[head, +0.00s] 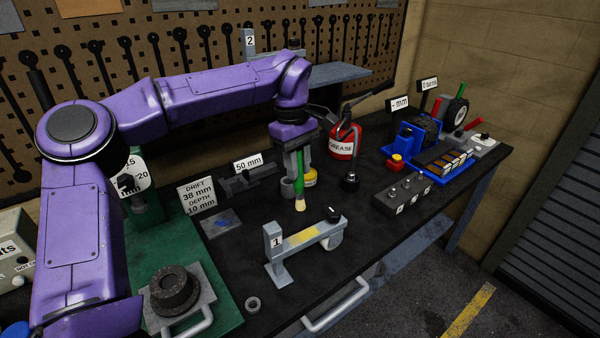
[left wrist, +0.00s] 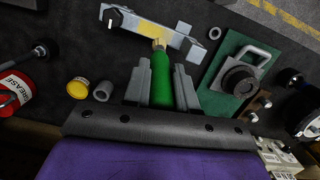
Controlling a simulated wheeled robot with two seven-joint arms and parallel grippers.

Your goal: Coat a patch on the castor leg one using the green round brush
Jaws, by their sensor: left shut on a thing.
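Castor leg one (head: 290,248) is a grey bar with a "1" tag and a dark knob, lying on the black bench top. A yellow patch (head: 305,236) shows on its upper face. My left gripper (head: 298,172) points down behind the leg, shut on the green round brush (head: 299,185). The brush's pale bristles point down and look apart from the leg. In the left wrist view, the green brush (left wrist: 161,82) sits between the fingers, and its tip overlaps the near edge of the leg (left wrist: 127,24). My right gripper is not in view.
A yellow-topped pot (head: 310,176) and a grey cup (head: 287,188) stand just behind the brush. A red grease can (head: 342,141) is behind them. A drift sign (head: 198,194) and a green plate (head: 160,240) lie left. Bare bench lies right of the leg.

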